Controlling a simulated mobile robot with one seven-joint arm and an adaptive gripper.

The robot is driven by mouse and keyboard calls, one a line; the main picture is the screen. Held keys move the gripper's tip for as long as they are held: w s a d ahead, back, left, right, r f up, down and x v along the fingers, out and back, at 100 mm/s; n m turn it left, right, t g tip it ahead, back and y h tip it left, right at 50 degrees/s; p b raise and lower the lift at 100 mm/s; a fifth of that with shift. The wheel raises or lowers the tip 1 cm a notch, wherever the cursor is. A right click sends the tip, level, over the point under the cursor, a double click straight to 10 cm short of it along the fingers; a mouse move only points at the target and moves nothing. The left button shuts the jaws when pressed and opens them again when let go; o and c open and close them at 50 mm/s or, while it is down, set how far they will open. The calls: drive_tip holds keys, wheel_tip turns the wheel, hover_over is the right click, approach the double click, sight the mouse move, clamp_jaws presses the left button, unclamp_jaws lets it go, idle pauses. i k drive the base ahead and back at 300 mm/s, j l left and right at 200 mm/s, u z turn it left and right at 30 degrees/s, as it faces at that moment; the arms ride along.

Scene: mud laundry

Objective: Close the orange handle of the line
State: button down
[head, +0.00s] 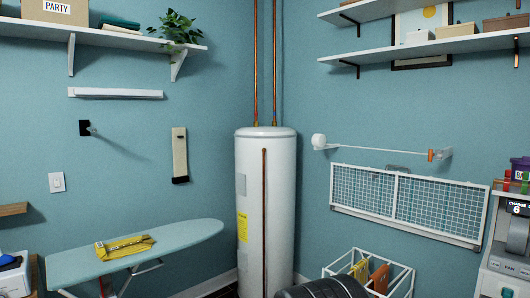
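A retractable line (375,149) runs across the right wall, from a round white reel (318,141) on the left to a bracket (446,153) on the right. The small orange handle (431,155) sits at the right end of the line, just left of the bracket. It is too small to tell whether it touches the bracket or how it is turned. My gripper is not in view.
A white water heater (265,210) fills the corner. An ironing board (180,245) stands at left. A shelf (430,46) is above.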

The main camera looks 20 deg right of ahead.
sight(430, 155)
drive_tip(key=i+j+z, duration=0.1)
drive_tip(key=i+j, duration=0.15)
drive_tip(key=i, duration=0.15)
drive_tip(key=i+j+z, duration=0.1)
drive_tip(key=i+j, duration=0.2)
drive_tip(key=i+l+z, duration=0.1)
drive_tip(key=i+z, duration=0.15)
drive_tip(key=z, duration=0.15)
drive_tip(key=i+z, duration=0.2)
drive_tip(key=z, duration=0.15)
drive_tip(key=i+z, duration=0.25)
drive_tip(key=z, duration=0.15)
drive_tip(key=i+l+z, duration=0.1)
drive_tip(key=i+z, duration=0.7)
drive_tip(key=z, duration=0.15)
